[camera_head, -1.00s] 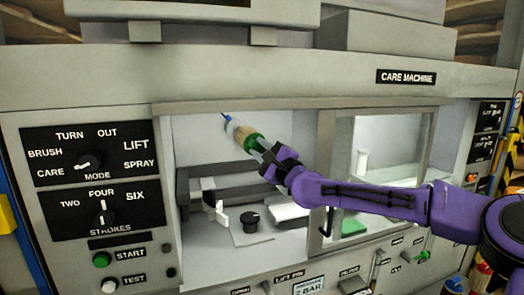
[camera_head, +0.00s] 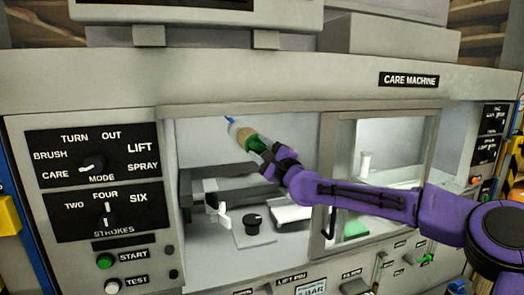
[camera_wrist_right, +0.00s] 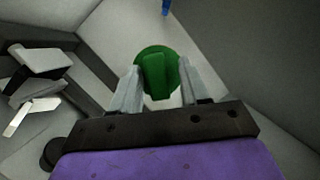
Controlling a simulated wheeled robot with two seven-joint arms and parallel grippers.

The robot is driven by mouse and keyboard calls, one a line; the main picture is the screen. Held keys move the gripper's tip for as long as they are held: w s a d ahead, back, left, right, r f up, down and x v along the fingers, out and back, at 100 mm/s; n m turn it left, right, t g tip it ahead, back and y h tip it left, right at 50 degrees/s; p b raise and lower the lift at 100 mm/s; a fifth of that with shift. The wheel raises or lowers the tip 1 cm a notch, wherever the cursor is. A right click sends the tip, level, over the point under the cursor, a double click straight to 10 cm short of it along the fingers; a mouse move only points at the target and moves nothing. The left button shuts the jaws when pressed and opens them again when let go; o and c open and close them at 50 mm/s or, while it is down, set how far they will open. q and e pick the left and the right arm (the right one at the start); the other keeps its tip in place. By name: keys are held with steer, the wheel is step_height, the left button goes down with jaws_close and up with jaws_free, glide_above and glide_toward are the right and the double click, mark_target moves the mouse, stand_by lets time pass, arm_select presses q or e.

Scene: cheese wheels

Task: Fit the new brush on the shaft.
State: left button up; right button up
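The brush (camera_head: 244,137) has a tan body, a pale far end and a green base, and is tilted up to the left inside the care machine's opening. My right gripper (camera_head: 264,152) is at its green end. In the right wrist view the fingers (camera_wrist_right: 160,82) flank a raised tab on the round green base (camera_wrist_right: 158,74) and look closed on it. A blue rod, seemingly the shaft (camera_head: 229,119), shows just past the brush's pale end; a blue piece (camera_wrist_right: 166,7) also shows at the wrist view's top edge. I cannot tell whether brush and shaft touch. My left gripper is out of view.
The opening's left frame and sliding glass door (camera_head: 378,160) flank my right arm. Below the brush are a grey ledge, a white bracket (camera_head: 222,215) and a black knob (camera_head: 253,222). A control panel (camera_head: 97,158) is at the left.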

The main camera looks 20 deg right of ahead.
steer(key=shift+o, duration=0.3)
steer(key=shift+f, duration=0.1)
steer(key=shift+s+f, duration=0.1)
steer(key=b+v, duration=0.4)
steer(key=v, duration=0.6)
steer(key=shift+s, duration=0.15)
